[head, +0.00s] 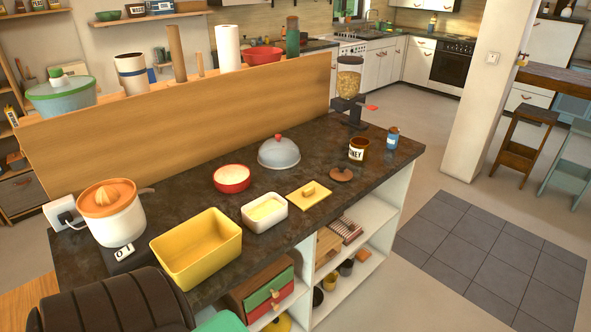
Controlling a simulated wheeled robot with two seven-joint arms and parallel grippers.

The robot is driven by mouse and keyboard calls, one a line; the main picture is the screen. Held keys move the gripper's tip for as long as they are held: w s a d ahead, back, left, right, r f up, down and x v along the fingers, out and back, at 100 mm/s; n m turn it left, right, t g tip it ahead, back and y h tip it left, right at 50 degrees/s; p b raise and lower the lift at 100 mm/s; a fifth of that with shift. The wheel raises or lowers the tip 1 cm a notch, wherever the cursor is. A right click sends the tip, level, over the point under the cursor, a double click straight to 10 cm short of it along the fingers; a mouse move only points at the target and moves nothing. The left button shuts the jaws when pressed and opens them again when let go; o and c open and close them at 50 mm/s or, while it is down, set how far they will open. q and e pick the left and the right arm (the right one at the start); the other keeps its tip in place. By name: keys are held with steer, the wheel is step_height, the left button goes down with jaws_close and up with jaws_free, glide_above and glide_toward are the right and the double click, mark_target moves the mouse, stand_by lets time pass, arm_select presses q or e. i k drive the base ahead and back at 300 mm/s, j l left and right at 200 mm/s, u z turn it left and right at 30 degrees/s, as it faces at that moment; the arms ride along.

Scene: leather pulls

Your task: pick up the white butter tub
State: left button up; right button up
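The white butter tub (264,221) stands open on the dark countertop, with pale yellow butter inside it. Its likely lid, a yellow rectangular lid with a knob (309,196), lies flat on the counter just to the right of the tub. Neither of my grippers shows in the head view.
A yellow rectangular bin (197,250) stands left of the tub and a red bowl (231,179) behind it. A grey dome with a red knob (279,153), a citrus juicer (111,212), a honey jar (358,149) and a brown lid (341,174) surround it. The counter's front edge is close.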

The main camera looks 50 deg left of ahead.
mark_target(261, 214)
steer(key=i+u, duration=0.15)
steer(key=i, duration=0.7)
steer(key=i+l+u, duration=0.15)
steer(key=i, duration=0.7)
steer(key=i+u, duration=0.1)
steer(key=u, duration=0.3)
steer(key=i+u, duration=0.1)
steer(key=u, duration=0.3)
steer(key=i+l+u, duration=0.1)
steer(key=u, duration=0.3)
steer(key=l+u, duration=0.15)
steer(key=u, duration=0.25)
steer(key=i, duration=0.05)
